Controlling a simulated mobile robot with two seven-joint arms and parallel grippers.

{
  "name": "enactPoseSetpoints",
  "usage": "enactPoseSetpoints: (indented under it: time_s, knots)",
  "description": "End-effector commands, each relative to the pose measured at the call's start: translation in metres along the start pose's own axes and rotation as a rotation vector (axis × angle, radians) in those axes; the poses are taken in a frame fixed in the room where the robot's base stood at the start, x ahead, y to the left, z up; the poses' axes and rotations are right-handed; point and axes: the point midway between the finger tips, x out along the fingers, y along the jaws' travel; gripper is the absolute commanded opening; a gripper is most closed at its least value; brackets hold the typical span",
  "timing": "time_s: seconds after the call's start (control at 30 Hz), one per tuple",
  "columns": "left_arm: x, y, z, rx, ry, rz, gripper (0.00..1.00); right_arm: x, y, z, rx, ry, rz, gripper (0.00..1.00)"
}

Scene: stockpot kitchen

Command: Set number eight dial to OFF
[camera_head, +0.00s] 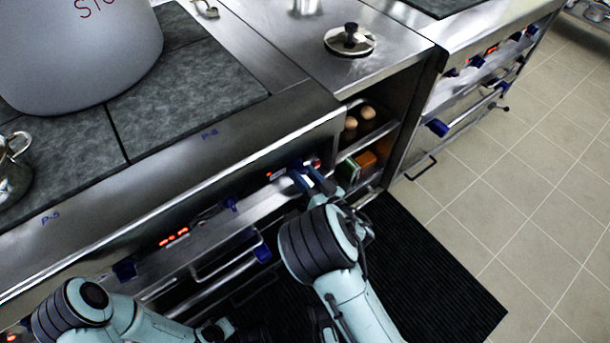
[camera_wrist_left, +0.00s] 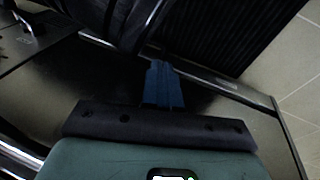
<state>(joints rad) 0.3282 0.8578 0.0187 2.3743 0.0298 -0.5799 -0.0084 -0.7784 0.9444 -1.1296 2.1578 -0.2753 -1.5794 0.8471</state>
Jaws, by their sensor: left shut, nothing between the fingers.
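Blue dials sit along the stove's front panel (camera_head: 225,222), beside small red lit displays. One blue dial (camera_head: 297,166) is at the panel's right end, near a red display. My right gripper (camera_head: 312,180) is at this dial, its fingers pointing at the panel and partly hiding it; I cannot tell whether they touch or grip it. Other blue dials show at the middle (camera_head: 230,204) and left (camera_head: 124,269). I cannot read any dial's number or pointer setting. My left gripper (camera_wrist_left: 163,84) is shut and empty in the left wrist view, low and away from the dials.
A large grey stockpot (camera_head: 80,50) stands on the dark hob. A lid (camera_head: 349,40) lies on the steel counter. Open shelves (camera_head: 395,125) hold eggs and small boxes, right of my right gripper. A black mat (camera_head: 440,270) lies on the tiled floor, which is clear to the right.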

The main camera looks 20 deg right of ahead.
Motion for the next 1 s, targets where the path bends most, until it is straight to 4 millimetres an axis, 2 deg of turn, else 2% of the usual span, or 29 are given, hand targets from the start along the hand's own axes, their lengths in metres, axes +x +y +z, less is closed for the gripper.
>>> enactPoseSetpoints:
  time_s: [0.27,0.47,0.67,1.0]
  knots:
    - [-0.003,0.003,-0.003,0.002,0.009,0.004,0.0,-0.001,0.001,-0.001,-0.027,0.002,0.001,0.12]
    - [-0.009,0.009,-0.011,0.009,0.036,0.017,0.0,-0.001,0.001,-0.003,-0.118,0.004,0.003,0.12]
    - [-0.015,0.014,-0.014,0.013,0.044,0.024,0.0,-0.001,0.002,-0.003,-0.276,0.003,0.004,0.12]
    - [-0.011,0.013,-0.015,0.012,0.047,0.023,0.0,0.0,0.0,0.0,-0.603,0.001,-0.001,0.12]
